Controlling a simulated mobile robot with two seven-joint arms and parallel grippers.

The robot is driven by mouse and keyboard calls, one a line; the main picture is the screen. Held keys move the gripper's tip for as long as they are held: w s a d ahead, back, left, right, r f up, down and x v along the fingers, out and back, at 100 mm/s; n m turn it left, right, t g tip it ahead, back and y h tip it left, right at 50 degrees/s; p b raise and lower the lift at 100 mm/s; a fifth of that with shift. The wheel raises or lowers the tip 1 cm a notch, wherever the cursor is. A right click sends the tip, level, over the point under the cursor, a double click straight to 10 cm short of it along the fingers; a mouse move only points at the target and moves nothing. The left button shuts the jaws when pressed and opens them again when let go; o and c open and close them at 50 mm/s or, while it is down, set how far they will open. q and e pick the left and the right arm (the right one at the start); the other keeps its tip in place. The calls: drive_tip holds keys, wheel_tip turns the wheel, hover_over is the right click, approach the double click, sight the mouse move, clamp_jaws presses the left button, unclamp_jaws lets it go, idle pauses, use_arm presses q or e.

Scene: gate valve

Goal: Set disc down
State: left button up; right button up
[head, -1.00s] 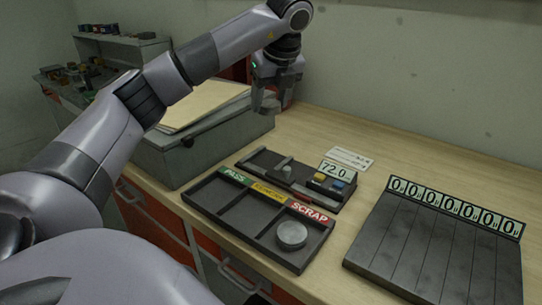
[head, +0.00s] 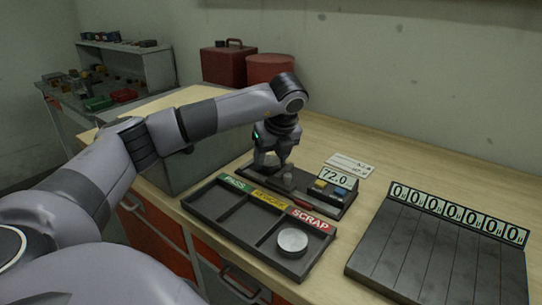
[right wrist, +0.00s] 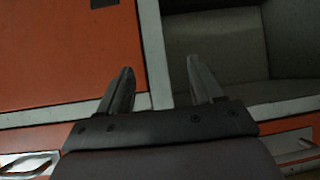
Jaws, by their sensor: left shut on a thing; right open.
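A round grey disc (head: 292,241) lies flat in the SCRAP compartment of the dark sorting tray (head: 233,216). The PASS and middle compartments look empty. My left gripper (head: 270,168) points down over the left part of the gauge stand (head: 318,199), beside its small grey post (head: 288,174). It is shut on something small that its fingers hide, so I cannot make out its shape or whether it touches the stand. The stand's display reads 72.0. My right gripper (right wrist: 158,72) is open and empty in the right wrist view, in front of orange drawer fronts.
A dark slotted rack (head: 432,250) with a row of zero labels stands at the right. A grey box (head: 185,160) is left of the stand. A red case (head: 229,66) and a red can (head: 270,69) stand behind. The bench between stand and rack is clear.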

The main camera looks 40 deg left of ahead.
use_arm(q)
drive_tip(key=o, duration=1.2)
drive_tip(key=shift+c, duration=0.2)
drive_tip(key=shift+r, duration=0.1)
drive_tip(key=shift+d+r, duration=0.2)
drive_tip(key=shift+r, duration=0.1)
drive_tip(key=p+v, duration=0.1)
drive_tip(key=v, duration=1)
drive_tip(key=shift+s+d, duration=0.1)
drive_tip(key=shift+s, duration=0.05)
